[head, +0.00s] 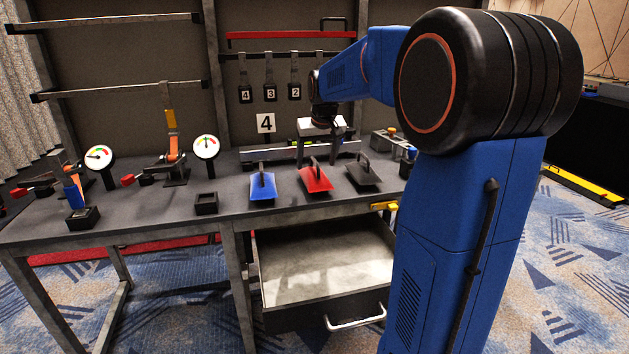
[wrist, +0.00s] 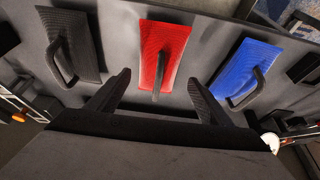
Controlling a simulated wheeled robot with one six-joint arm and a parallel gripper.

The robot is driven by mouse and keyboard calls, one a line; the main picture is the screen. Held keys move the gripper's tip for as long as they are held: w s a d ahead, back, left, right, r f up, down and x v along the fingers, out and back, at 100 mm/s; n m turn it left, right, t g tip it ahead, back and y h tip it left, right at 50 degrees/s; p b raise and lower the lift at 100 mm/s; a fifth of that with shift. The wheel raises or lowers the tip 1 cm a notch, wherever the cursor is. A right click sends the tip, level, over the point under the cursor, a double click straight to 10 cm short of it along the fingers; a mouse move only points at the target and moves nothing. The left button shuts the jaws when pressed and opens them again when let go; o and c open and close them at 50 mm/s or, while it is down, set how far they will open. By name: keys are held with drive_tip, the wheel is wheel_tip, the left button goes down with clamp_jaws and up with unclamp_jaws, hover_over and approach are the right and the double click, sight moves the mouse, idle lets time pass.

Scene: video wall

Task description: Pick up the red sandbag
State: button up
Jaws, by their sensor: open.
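The red sandbag (head: 315,180) is a flat red pad with a black handle. It lies on the grey table between a blue one and a dark grey one. In the wrist view the red sandbag (wrist: 164,50) is at the upper middle, with its handle toward me. My gripper (wrist: 158,88) is open and empty, its two black fingers spread to either side of the red sandbag's lower end in the picture. I cannot tell the height gap.
The blue sandbag (head: 262,186) lies left of the red one, the dark grey sandbag (head: 363,174) right. A small black box (head: 206,203) and gauges (head: 206,147) stand farther left. An open drawer (head: 325,310) juts out below the table (head: 230,222). A number plate (head: 266,123) stands behind.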

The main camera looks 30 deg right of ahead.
sight(315, 172)
drive_tip(key=shift+x, duration=3.9)
drive_tip(key=shift+d+r, duration=0.1)
clamp_jaws()
